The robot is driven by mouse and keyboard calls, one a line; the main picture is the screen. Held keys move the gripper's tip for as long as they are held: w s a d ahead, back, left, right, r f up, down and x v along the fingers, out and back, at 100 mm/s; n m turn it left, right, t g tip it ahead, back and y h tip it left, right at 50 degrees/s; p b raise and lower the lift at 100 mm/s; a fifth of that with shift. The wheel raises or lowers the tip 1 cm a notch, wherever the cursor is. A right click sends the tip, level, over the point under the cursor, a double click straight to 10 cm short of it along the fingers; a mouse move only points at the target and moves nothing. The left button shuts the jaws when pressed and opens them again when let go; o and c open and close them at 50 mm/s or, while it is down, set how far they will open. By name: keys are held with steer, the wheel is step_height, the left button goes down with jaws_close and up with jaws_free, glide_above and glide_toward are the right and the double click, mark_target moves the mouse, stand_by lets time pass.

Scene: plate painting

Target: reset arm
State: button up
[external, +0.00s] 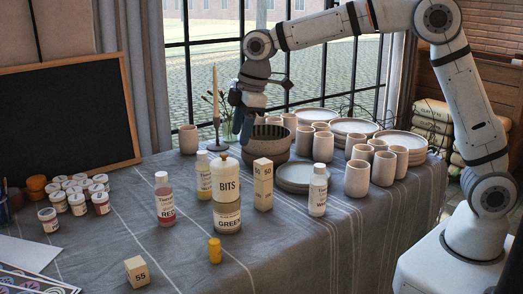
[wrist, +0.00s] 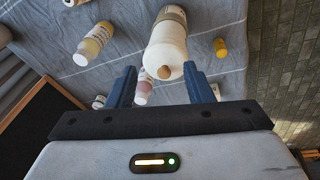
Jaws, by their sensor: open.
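My gripper (external: 243,125) hangs in the air above the back of the table, near the candle holder and the dark bowl. In the wrist view its two blue fingers (wrist: 163,72) are spread apart with nothing held between them. My arm is bent over the right side of the table.
A ribbed bowl (external: 267,146), a candle (external: 215,92), cups (external: 357,178) and stacked plates (external: 316,115) crowd the back and right. Paint jars (external: 100,203) sit left. The table's front right is clear.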

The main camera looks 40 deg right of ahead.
steer(key=s+d+r+m+p, duration=0.1)
steer(key=s+d+m, duration=0.3)
steer(key=d, duration=0.5)
steer(key=s+d+r+m+h+p, duration=0.1)
steer(key=s+d+m, duration=0.2)
steer(key=s+d, duration=0.5)
steer(key=s+d+r+m+p, duration=0.1)
steer(key=s+d+r+m, duration=0.15)
steer(key=d, duration=0.85)
steer(key=s+d+f+m, duration=0.4)
steer(key=s+d+m, duration=0.1)
steer(key=s, duration=0.4)
steer(key=shift+s+d+t+h+p, duration=0.3)
steer(key=shift+d+p, duration=0.05)
steer(key=shift+d, duration=0.25)
